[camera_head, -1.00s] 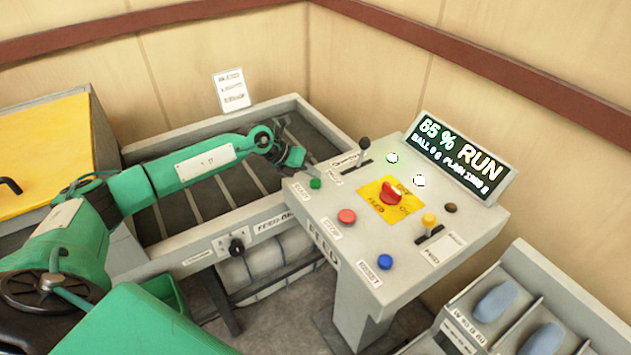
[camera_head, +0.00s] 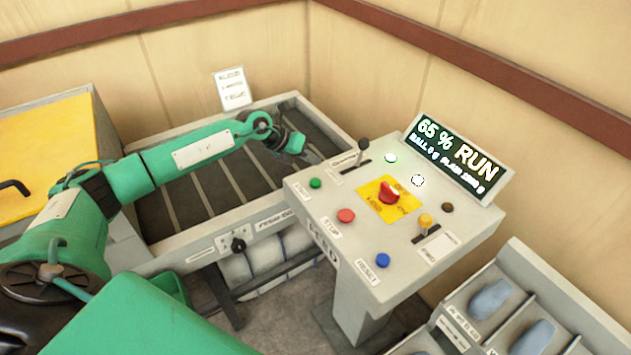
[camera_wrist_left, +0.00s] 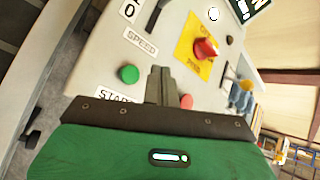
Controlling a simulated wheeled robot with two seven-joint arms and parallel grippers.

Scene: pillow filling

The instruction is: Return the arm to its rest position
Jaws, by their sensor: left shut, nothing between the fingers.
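My left arm (camera_head: 205,150) is green and reaches in from the left over the slatted feed bed. My left gripper (camera_head: 303,150) is above the bed's right end, just left of the control console (camera_head: 335,210). In the left wrist view the gripper's fingers (camera_wrist_left: 160,84) are together and empty, with the console's green button (camera_wrist_left: 129,74) and red knob (camera_wrist_left: 205,49) beyond them. The fingers hide part of the red button (camera_wrist_left: 187,101). My right gripper is not in view.
The console carries a lever (camera_head: 363,149), several buttons and a screen (camera_head: 455,157) reading 65 % RUN. A slatted bed (camera_head: 185,208) lies left of it. A bin rack (camera_head: 560,300) with blue-grey items stands at lower right. A yellow panel (camera_head: 45,150) is at far left.

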